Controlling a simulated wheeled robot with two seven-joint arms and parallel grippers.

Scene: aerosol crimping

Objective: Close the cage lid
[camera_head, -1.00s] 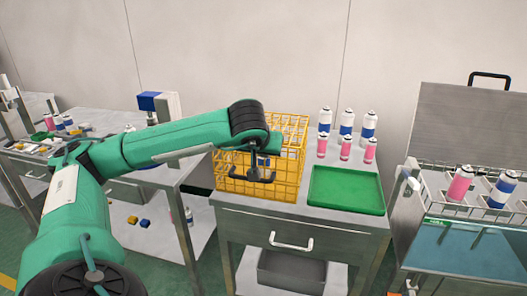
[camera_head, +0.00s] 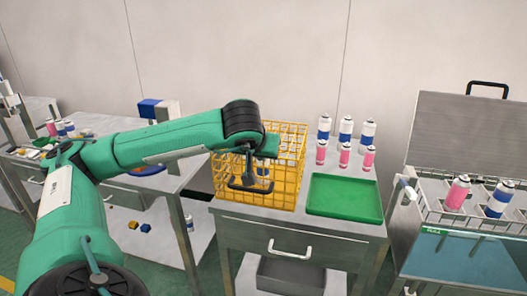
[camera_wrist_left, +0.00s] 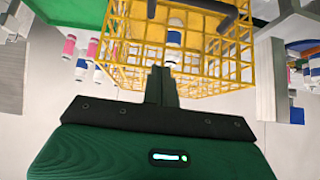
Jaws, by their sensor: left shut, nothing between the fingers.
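The yellow wire cage (camera_head: 287,180) stands on the left part of the metal cabinet top. It also fills the upper middle of the left wrist view (camera_wrist_left: 120,42), which looks inverted. I cannot clearly tell its lid from the other wire panels. A blue and white can (camera_wrist_left: 174,38) shows through the wires. My left gripper (camera_head: 246,187) hangs at the cage's front left side, overlapping it in the head view. Its fingers (camera_wrist_left: 160,80) are shut together with nothing between them, close to the wires; contact is unclear. My right gripper is out of view.
A green tray (camera_head: 345,211) lies right of the cage. Several pink and blue cans (camera_head: 345,130) stand behind the tray. A metal tank with a raised cover (camera_head: 465,135) stands at the right. Another workbench (camera_head: 150,183) is at the left, behind my arm.

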